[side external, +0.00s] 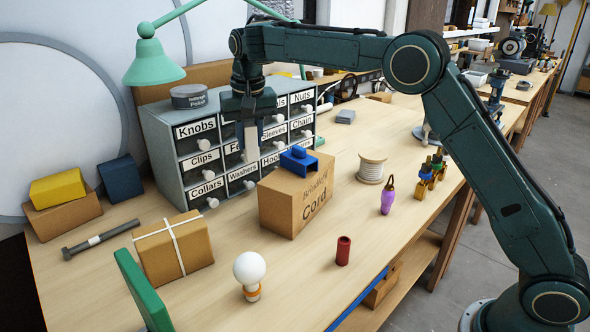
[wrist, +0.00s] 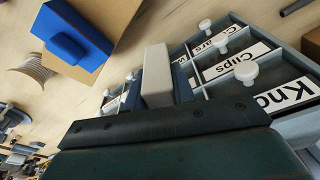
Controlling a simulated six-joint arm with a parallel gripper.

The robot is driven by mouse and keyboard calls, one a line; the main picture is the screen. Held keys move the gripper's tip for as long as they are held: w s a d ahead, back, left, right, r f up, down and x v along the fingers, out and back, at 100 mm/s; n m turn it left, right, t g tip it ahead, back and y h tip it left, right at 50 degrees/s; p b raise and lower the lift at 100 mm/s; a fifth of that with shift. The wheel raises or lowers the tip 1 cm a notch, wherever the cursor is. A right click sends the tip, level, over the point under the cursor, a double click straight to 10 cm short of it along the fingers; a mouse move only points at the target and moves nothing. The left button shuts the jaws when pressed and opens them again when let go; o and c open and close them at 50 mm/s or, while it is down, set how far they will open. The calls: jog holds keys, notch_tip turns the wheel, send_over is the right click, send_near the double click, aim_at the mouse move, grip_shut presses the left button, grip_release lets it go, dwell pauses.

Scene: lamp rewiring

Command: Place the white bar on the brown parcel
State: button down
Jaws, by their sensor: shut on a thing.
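My gripper (side external: 249,119) is shut on the white bar (side external: 250,142) and holds it in the air in front of the labelled drawers. In the wrist view the white bar (wrist: 157,72) sticks out from between the dark jaws (wrist: 158,92). The brown parcel (side external: 176,251), tied with white string, stands on the bench at the front left, below and left of my gripper. Its top shows nothing but the string. I do not see the parcel in the wrist view.
The grey drawer cabinet (side external: 183,168) is close behind my gripper. A Braided Cord carton (side external: 285,207) with a blue block (side external: 299,161) on top stands to the right. A light bulb (side external: 250,270), a long bolt (side external: 100,239) and a green panel (side external: 142,292) are around the parcel.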

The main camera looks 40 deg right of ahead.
jog(key=s+a+n, duration=0.2)
jog(key=s+a, duration=0.1)
jog(key=a, duration=0.7)
jog(key=s+a+r+n, duration=0.1)
jog(key=s+a, duration=0.3)
jog(key=a, duration=0.6)
jog(key=shift+s+r+n+y, duration=0.2)
jog(key=shift+n+y, duration=0.1)
jog(key=shift+n, duration=0.6)
jog(key=shift+a+f, duration=0.1)
send_over(191, 228)
jog(key=shift+w+f, duration=0.1)
jog(key=shift+f, duration=2.3)
jog(key=shift+f, duration=0.1)
jog(key=c, duration=1.2)
grip_release()
jog(key=shift+o, duration=0.2)
notch_tip(191, 228, up, 8)
jog(key=s, duration=0.1)
jog(key=shift+f, duration=0.2)
